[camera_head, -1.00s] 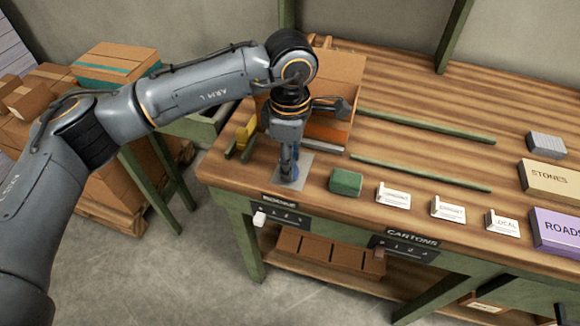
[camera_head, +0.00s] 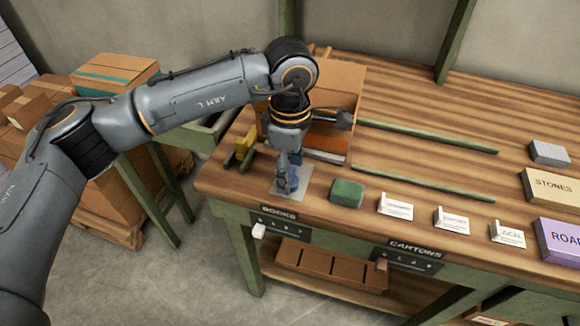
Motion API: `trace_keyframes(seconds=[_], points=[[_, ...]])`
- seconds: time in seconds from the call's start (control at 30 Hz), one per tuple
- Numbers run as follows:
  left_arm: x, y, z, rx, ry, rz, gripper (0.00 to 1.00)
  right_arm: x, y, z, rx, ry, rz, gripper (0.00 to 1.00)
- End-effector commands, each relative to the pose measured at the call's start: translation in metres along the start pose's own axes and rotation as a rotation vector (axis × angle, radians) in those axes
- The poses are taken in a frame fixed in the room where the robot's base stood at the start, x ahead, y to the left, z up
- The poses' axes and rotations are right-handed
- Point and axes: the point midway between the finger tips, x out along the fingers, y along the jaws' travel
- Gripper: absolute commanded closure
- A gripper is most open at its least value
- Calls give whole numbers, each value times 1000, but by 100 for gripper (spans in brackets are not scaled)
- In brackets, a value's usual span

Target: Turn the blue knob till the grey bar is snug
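The blue knob (camera_head: 286,183) is low over a pale metal plate (camera_head: 301,193) near the front left of the wooden bench, largely covered by my gripper. My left gripper (camera_head: 288,181) points straight down with its fingertips at the knob. The view does not show clearly whether the fingers are closed on it. A light grey bar (camera_head: 325,157) lies along the front foot of an orange piece (camera_head: 325,143), below an open brown carton (camera_head: 342,80). Whether the bar touches the orange piece is unclear. My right gripper is not in view.
A green block (camera_head: 347,193) and several white cards (camera_head: 396,206) stand right of the plate. A yellow piece (camera_head: 243,146) is at the left. Two green rails (camera_head: 427,136) lie behind. Labelled boxes (camera_head: 553,186) stand at the right. The bench between has free room.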

Motion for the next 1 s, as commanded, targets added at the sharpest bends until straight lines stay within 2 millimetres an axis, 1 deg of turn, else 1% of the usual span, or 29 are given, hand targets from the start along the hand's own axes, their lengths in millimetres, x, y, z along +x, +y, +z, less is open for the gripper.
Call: trace_keyframes(seconds=[0.2,0.27,0.33,0.47,0.6,0.7,0.8,0.9,1.0], points=[[-1,0,0,-1,0,1,38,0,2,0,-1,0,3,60],[-5,0,0,-1,0,2,38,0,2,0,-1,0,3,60],[-12,1,0,-2,0,3,38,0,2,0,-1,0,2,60],[-36,1,0,-1,0,5,38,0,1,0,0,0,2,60],[-68,1,0,0,1,4,38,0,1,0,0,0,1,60],[-87,1,0,-1,0,4,38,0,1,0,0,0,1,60],[-103,1,0,-1,1,2,38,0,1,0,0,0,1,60],[-114,1,0,-1,0,2,38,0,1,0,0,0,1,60],[-119,0,0,0,1,0,38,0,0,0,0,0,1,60]])
